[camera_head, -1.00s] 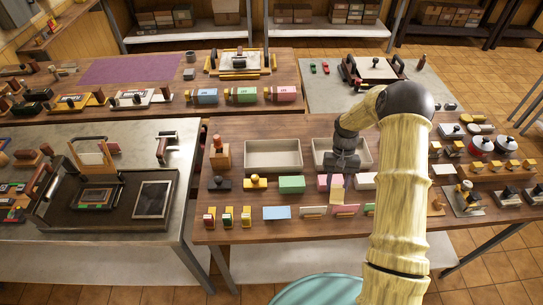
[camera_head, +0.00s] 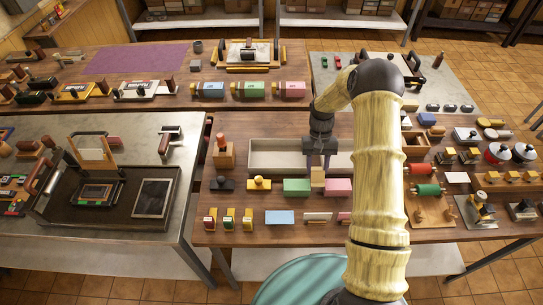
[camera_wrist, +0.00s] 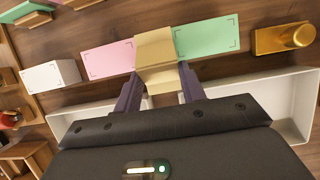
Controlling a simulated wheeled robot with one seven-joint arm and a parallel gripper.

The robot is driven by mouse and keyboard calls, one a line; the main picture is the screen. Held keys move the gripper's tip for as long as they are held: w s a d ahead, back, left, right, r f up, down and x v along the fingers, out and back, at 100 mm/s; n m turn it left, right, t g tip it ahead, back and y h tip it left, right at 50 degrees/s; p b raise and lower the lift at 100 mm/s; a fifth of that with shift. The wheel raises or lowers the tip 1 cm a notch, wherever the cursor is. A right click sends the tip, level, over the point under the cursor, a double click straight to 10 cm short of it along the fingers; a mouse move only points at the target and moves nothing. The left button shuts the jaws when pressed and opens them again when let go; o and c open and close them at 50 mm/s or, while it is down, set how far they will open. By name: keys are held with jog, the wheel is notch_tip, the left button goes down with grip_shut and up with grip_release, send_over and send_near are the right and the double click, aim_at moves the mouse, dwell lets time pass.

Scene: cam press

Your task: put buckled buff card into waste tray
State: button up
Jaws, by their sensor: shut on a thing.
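My gripper (camera_head: 318,161) is shut on the buff card (camera_head: 317,178), which hangs below the fingers. In the wrist view the card (camera_wrist: 155,50) shows between the two fingertips (camera_wrist: 158,75), with a bend between its upper and lower parts. The card appears in front of the gap between the green stack (camera_head: 297,186) and the pink stack (camera_head: 339,188). Two pale open trays stand behind it: the left tray (camera_head: 262,143) and the right tray (camera_head: 345,146). My gripper hides their near inner ends. I cannot tell which one is the waste tray.
A yellow-topped stamp (camera_head: 259,183) and a dark stamp (camera_head: 221,184) stand left of the green stack. A wooden block with a red-brown knob (camera_head: 222,153) is left of the trays. A blue card (camera_head: 280,217) lies near the front edge.

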jog(key=shift+d, duration=0.2)
jog(key=n, duration=0.1)
jog(key=w+n+h, duration=0.1)
jog(key=n, duration=0.1)
jog(key=shift+w+d+p, duration=0.1)
jog(key=shift+d+p, duration=0.1)
jog(key=shift+p, duration=0.2)
jog(key=w+n+t+h+p, duration=0.1)
jog(key=w+n+t+h, duration=0.15)
jog(key=n, duration=0.55)
notch_tip(320, 180, up, 5)
jog(key=n+t+y+p, duration=0.4)
jog(key=n+t, duration=0.3)
jog(key=n, duration=1.8)
send_over(278, 163)
jog(key=shift+d+f+h, duration=0.1)
jog(key=shift+f+h, duration=0.1)
jog(key=shift+h, duration=0.05)
notch_tip(278, 163, down, 6)
jog(key=b, duration=0.4)
jog(key=shift+f+b, duration=0.1)
jog(key=shift+b, duration=0.3)
